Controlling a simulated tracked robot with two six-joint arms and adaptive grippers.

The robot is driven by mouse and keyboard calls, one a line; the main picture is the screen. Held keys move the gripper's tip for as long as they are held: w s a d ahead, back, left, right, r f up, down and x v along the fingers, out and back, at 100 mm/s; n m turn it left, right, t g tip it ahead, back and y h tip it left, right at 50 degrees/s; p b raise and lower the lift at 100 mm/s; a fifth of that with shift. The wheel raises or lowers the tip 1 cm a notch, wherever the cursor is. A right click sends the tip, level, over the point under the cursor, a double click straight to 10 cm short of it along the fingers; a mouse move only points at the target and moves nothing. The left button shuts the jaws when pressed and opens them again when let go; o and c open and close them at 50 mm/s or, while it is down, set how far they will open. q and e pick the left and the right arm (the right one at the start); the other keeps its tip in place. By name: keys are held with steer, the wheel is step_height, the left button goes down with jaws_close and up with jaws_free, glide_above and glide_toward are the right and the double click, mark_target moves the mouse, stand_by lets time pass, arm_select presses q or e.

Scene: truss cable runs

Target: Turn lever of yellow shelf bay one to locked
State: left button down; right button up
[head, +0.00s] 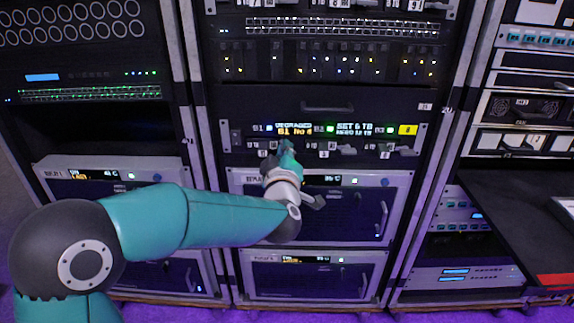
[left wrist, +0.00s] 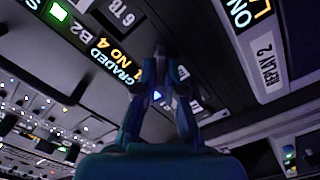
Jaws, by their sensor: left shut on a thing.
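The yellow-tagged shelf is a dark panel (head: 310,107) in the middle rack, with a yellow tag (head: 408,130) at its right end. Its left display (head: 293,130) has amber and white text, partly readable as "graded" and "No 4"; it also shows in the left wrist view (left wrist: 118,65). My left gripper (head: 285,150) is at the panel just below this display, its fingers shut on the bay one lever. The fingers (left wrist: 162,62) hide most of that lever, so its angle cannot be told. Other levers (head: 325,152) sit to the right. My right gripper is not in view.
A framed unit with a handle (head: 383,215) sits below the shelf, behind my left arm. A switch row and patch panel (head: 340,27) are above. Racks stand on both sides, and a dark ledge (head: 505,200) juts out at right.

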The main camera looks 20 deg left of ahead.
arm_select(q)
steer(key=shift+a+f+n+b, duration=0.1)
steer(key=shift+f+n+b, duration=0.05)
steer(key=shift+n+b, duration=1.2)
steer(key=shift+a+f+n+b, duration=0.1)
steer(key=shift+f+n+b, duration=0.1)
steer(key=shift+n+b, duration=1.15)
steer(key=shift+a+f+n+b, duration=0.1)
steer(key=shift+f+n+b, duration=0.05)
steer(key=shift+n+b, duration=1.15)
steer(key=c, duration=1.3)
jaws_free()
steer(key=shift+o, duration=0.2)
steer(key=shift+d+r, duration=0.1)
steer(key=shift+s, duration=0.1)
